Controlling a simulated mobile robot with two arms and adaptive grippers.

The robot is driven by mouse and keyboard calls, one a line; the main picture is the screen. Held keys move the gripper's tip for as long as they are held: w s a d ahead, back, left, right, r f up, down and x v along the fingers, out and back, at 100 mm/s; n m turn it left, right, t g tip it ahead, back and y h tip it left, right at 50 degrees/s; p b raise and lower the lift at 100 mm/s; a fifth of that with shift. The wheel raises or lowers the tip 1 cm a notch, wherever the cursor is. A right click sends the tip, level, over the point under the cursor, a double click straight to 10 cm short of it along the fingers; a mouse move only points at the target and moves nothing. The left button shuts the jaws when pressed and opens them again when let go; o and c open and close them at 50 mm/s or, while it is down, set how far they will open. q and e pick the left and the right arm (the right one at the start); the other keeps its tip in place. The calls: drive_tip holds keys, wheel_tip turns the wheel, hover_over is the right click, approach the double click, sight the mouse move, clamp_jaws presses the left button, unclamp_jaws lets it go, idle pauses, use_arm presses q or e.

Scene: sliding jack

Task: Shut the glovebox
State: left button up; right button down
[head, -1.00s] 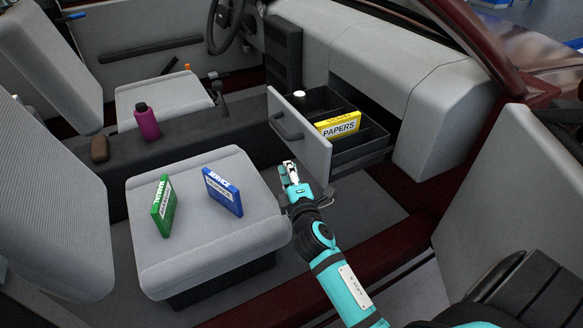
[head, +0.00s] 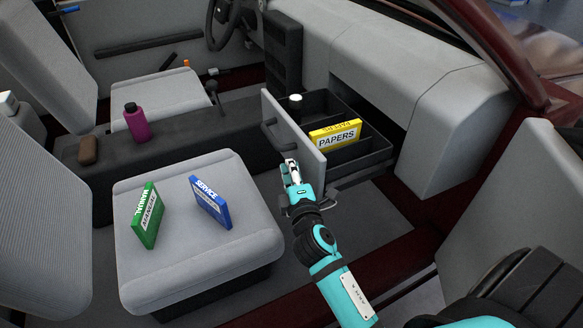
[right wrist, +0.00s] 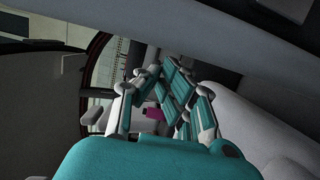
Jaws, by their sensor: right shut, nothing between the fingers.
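The glovebox drawer (head: 296,131) is pulled out from the grey dashboard, its light grey front panel facing the seats with a dark handle (head: 281,138) on it. Inside are a yellow papers box (head: 336,135) and a small white-topped item (head: 295,101). My right gripper (head: 291,168) is shut and empty, in front of the lower part of the drawer front in the head view. I cannot tell whether it touches the panel. In the right wrist view the fingers (right wrist: 163,92) show with a grey surface above them. My left gripper is not in view.
The near seat (head: 200,250) holds a green manual box (head: 148,215) and a blue service box (head: 211,201). A magenta bottle (head: 136,122) and a brown item (head: 88,150) stand on the dark centre console. The red door sill (head: 385,250) lies to the right of my arm.

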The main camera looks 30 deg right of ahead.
sight(355, 144)
drive_tip(key=shift+d, duration=0.1)
drive_tip(key=d+p, duration=0.1)
drive_tip(key=d, duration=0.3)
drive_tip(key=d+p, duration=0.1)
drive_tip(key=d, duration=0.3)
drive_tip(key=shift+s+r, duration=0.1)
drive_tip(key=shift+s, duration=0.1)
drive_tip(key=d, duration=0.3)
drive_tip(key=d+p, duration=0.1)
drive_tip(key=d, duration=0.5)
drive_tip(key=shift+s+d+p, duration=0.1)
drive_tip(key=shift+s+p, duration=0.15)
drive_tip(key=shift+p, duration=0.05)
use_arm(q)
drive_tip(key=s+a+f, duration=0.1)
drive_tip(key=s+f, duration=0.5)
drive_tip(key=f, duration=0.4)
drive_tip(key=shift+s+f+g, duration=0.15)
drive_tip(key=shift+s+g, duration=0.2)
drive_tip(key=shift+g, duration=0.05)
use_arm(e)
drive_tip(key=shift+d, duration=0.95)
drive_tip(key=shift+s, duration=0.1)
